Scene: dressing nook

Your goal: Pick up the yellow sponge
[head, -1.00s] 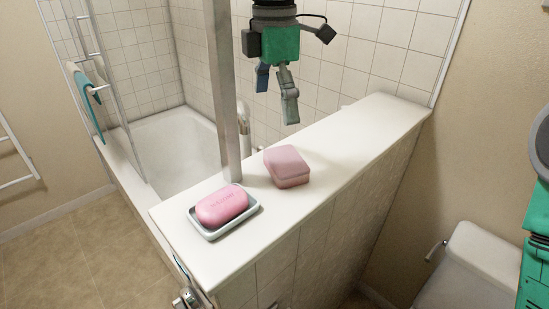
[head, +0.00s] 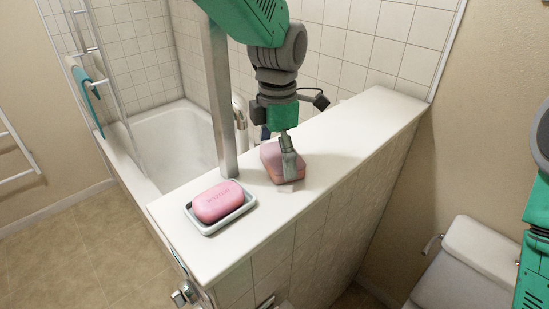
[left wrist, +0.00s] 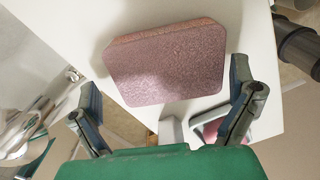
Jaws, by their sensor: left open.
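The sponge (head: 271,158) is pink, not yellow, in these views. It is a block lying on the white ledge. In the left wrist view the sponge (left wrist: 168,62) lies ahead of the two spread fingers. My left gripper (head: 278,152) is open, pointing down at the sponge; one finger hides part of it in the head view. I cannot tell whether a finger touches it. In the left wrist view my left gripper (left wrist: 166,92) shows one finger on each side, with nothing held between them. My right gripper is out of view.
A pink soap bar (head: 217,201) sits in a white dish (head: 242,210) on the ledge (head: 207,252), left of the sponge. A metal post (head: 220,110) rises close behind. A bathtub (head: 165,150) is behind left; a toilet (head: 480,250) is at lower right.

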